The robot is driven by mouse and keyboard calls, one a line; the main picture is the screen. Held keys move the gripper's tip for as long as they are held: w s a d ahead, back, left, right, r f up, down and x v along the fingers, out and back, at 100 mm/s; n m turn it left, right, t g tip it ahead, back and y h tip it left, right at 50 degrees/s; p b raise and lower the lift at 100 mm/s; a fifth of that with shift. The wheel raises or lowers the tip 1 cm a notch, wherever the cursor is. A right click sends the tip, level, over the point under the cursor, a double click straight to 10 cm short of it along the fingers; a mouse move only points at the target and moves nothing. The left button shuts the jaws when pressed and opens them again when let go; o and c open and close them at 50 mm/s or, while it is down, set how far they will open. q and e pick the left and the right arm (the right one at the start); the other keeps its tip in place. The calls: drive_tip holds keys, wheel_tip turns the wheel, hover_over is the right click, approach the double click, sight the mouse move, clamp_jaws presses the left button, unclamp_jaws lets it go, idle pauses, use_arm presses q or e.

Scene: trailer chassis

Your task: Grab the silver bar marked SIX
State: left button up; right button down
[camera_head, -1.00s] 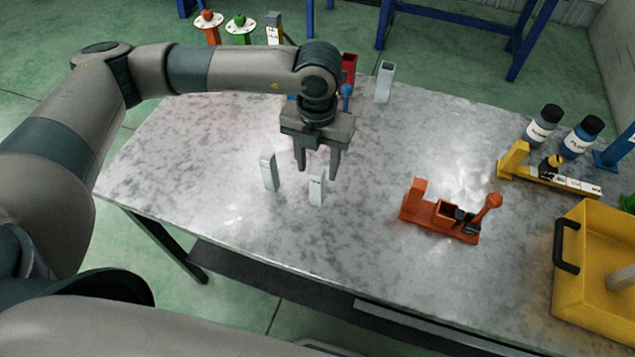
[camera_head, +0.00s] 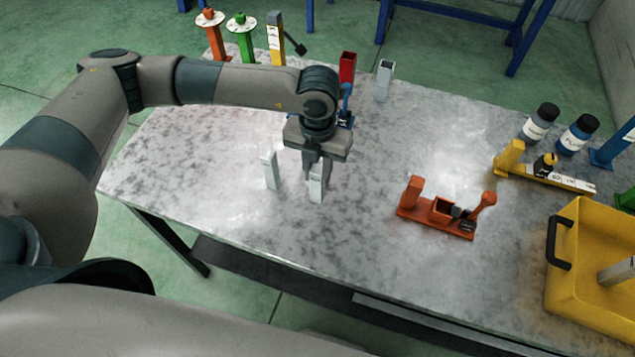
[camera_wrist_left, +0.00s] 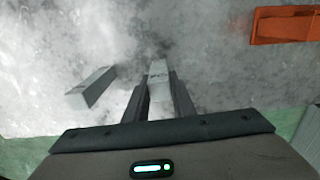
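Two silver bars stand upright near the middle of the table in the head view. The right one (camera_head: 317,187) has a dark marking on top, too small to read surely; it also shows in the wrist view (camera_wrist_left: 158,75). The left bar (camera_head: 271,171) stands a little apart and shows at left in the wrist view (camera_wrist_left: 91,88). My left gripper (camera_head: 319,172) is lowered at the right bar. In the wrist view its fingers (camera_wrist_left: 159,85) lie on both sides of this bar, with narrow gaps seeming to remain. My right gripper is not in view.
An orange holder (camera_head: 437,212) lies right of the bars. A yellow bin (camera_head: 590,290) with a dark handle holds a grey bar at the right. A yellow holder (camera_head: 545,175) and two bottles (camera_head: 541,122) stand behind. A hollow silver post (camera_head: 384,80) stands at the back edge.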

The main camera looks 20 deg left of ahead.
use_arm(q)
clamp_jaws()
drive_tip(key=shift+r, duration=0.1)
drive_tip(key=shift+r+b, duration=0.5)
drive_tip(key=shift+b, duration=0.05)
wheel_tip(320, 180, up, 2)
drive_tip(key=shift+r+b, duration=0.1)
drive_tip(key=shift+b, duration=0.7)
drive_tip(key=w+d+r+b, duration=0.2)
drive_tip(key=d+r+b, duration=0.3)
drive_tip(key=d, duration=0.6)
wheel_tip(320, 180, up, 3)
drive_tip(key=shift+w+d+f, duration=0.15)
drive_tip(key=shift+w+d, duration=0.1)
drive_tip(key=shift+a, duration=0.1)
